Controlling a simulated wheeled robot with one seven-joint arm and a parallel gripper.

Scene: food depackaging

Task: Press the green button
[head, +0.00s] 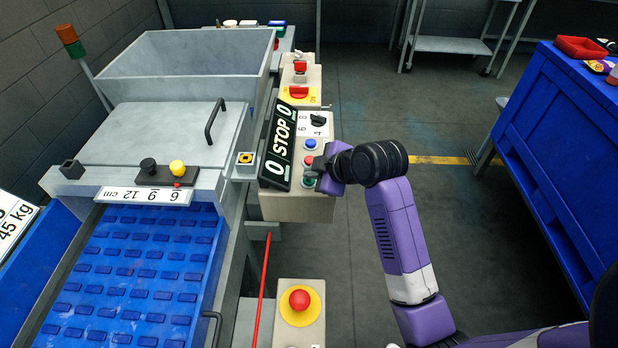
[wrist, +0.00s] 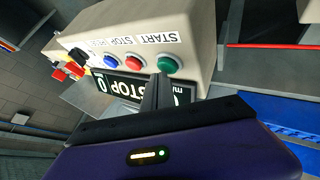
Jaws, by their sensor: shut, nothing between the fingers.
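The green button (head: 308,183) is the nearest in a column of buttons on the beige control box (head: 290,207), partly covered by my gripper in the head view. In the wrist view the green button (wrist: 168,65) shows clearly, under the START label. My gripper (head: 317,168) is shut and empty, reaching in from the right over the box. In the wrist view its dark fingertips (wrist: 157,82) lie just below and left of the green button. I cannot tell whether they touch it.
A red button (wrist: 133,62) and a blue button (wrist: 110,61) sit beside the green one. A black STOP display (head: 279,145) stands left of them. A red emergency button (head: 299,300) on yellow is nearer. The blue conveyor (head: 130,270) lies left; open floor (head: 465,230) is right.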

